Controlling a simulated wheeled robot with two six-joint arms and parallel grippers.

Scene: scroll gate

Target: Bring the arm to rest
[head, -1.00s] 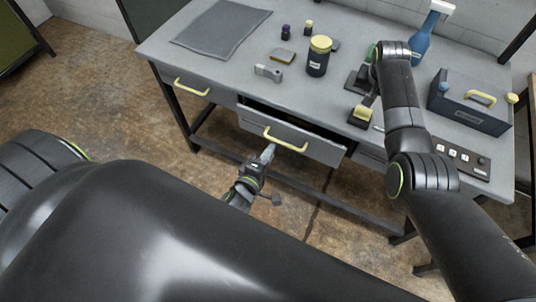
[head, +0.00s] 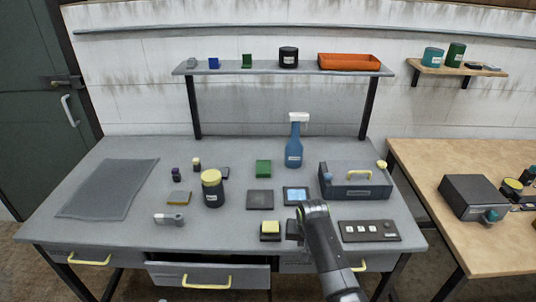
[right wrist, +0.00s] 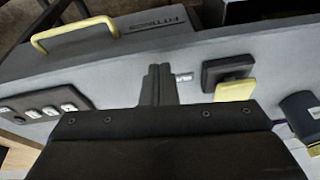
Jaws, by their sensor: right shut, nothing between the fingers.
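My right arm comes in from the bottom of the head view and reaches over the front of the grey workbench (head: 130,225). My right gripper (head: 294,229) is partly hidden by its own wrist there, between a yellow-topped block (head: 270,228) and a black button panel (head: 369,231). In the right wrist view its fingers (right wrist: 158,85) are together with nothing between them. The yellow block (right wrist: 236,89) and the button panel (right wrist: 45,108) lie on either side of them. My left gripper is out of view.
A dark jar with a yellow lid (head: 212,190), a blue spray bottle (head: 294,145) and a toolbox (head: 355,181) stand on the bench. The middle drawer (head: 208,276) is partly open. A shelf (head: 225,71) is above. The bench's left mat (head: 108,188) is bare.

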